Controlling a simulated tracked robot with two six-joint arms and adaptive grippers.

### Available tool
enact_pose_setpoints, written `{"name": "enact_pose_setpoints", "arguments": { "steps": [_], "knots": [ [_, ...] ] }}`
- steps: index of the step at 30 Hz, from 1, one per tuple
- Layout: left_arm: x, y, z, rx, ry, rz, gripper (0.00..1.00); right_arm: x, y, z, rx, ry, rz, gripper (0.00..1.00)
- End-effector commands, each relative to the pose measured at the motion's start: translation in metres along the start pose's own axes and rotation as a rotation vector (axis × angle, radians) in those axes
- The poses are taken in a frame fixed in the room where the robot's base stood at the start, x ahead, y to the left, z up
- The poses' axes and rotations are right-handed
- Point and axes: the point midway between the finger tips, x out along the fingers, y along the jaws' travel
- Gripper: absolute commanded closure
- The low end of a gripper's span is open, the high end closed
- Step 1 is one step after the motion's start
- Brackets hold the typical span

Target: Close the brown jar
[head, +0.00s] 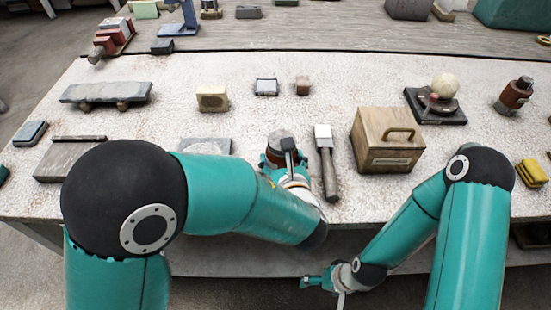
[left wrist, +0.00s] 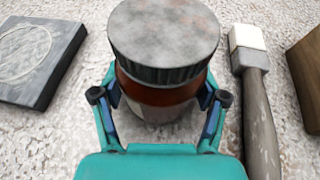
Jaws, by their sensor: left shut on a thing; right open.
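The brown jar (left wrist: 155,92) stands upright on the table with a grey, ribbed lid (left wrist: 163,35) resting on its top. I cannot tell whether the lid is fully tightened. In the head view the jar (head: 272,160) is partly hidden by my left gripper (head: 288,168). My left gripper (left wrist: 160,104) is shut on the jar's body, below the lid, with one finger on each side. My right gripper (head: 308,282) is open and empty, low in front of the table's front edge, away from the jar.
A grey slab (head: 206,146) lies left. A pale sphere on a dark stand (head: 445,87) and another brown container (head: 514,95) stand at the right.

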Motion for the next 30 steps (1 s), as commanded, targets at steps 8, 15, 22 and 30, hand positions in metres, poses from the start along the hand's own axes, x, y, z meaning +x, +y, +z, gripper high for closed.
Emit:
{"name": "enact_pose_setpoints", "arguments": {
  "steps": [8,15,22,30],
  "knots": [
    [0.0005,0.0,0.0005,-0.002,-0.004,0.0,1.0,0.002,0.0007,0.0,0.0,0.0,0.0,0.09],
    [0.0004,0.0005,-0.0004,0.0,0.0,0.001,0.02,0.0013,0.0004,0.0,0.0,0.0,0.0,0.09],
    [0.0004,0.0007,-0.0002,-0.001,0.0,0.001,0.02,0.0012,0.0004,0.0,0.0,0.0,0.0,0.09],
    [-0.008,-0.0035,0.0045,0.002,-0.001,-0.006,0.02,-0.0025,-0.001,-0.0001,0.0,0.0,0.0,0.09]
  ]
}}
